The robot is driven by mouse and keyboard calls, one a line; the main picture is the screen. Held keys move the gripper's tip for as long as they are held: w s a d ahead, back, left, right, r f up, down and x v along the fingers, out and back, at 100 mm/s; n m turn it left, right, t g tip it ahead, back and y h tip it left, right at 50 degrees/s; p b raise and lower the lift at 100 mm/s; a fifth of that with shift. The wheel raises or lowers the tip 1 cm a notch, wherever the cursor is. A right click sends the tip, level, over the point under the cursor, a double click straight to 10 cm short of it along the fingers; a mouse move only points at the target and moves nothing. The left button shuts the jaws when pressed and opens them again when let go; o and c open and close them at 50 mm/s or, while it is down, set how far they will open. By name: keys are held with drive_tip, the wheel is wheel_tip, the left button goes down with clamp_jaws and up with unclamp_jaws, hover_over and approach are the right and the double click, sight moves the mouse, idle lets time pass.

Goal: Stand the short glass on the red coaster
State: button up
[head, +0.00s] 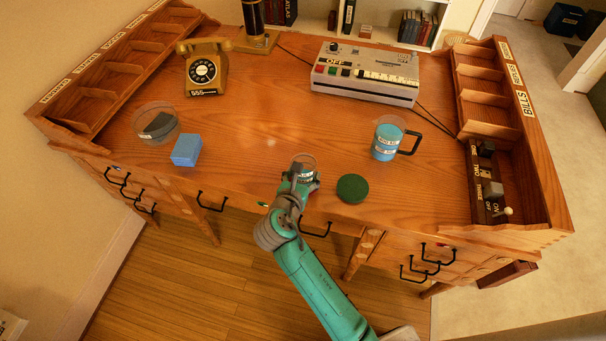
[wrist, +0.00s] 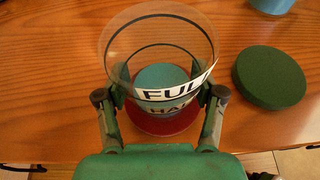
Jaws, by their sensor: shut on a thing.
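The short glass (wrist: 158,45) is clear, with black-on-white FULL and HALF marks and something pale blue showing at its bottom. It stands roughly upright between the fingers of my gripper (wrist: 160,108), which is shut on it. In the head view the glass (head: 305,160) shows just beyond my gripper (head: 301,176), near the desk's front edge. The red coaster (wrist: 150,125) lies directly under the glass in the wrist view, its rim showing around the glass bottom. I cannot tell whether the glass touches it. In the head view my gripper mostly hides the coaster.
A green disc (head: 352,188) lies close to the right, also in the wrist view (wrist: 268,77). A blue-filled mug (head: 386,142) stands behind it. A blue block (head: 186,150) and a clear bowl (head: 155,122) are at left. The desk's middle (head: 270,110) is clear.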

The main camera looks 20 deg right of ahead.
drive_tip(key=o, duration=1.3)
drive_tip(key=shift+f, duration=0.1)
drive_tip(key=shift+s+a+r, duration=0.1)
drive_tip(key=shift+s+r, duration=0.05)
drive_tip(key=shift+r, duration=0.05)
drive_tip(key=v, duration=1.1)
drive_tip(key=shift+s+a+r, duration=0.15)
drive_tip(key=shift+s+r, duration=0.05)
drive_tip(key=shift+r, duration=0.05)
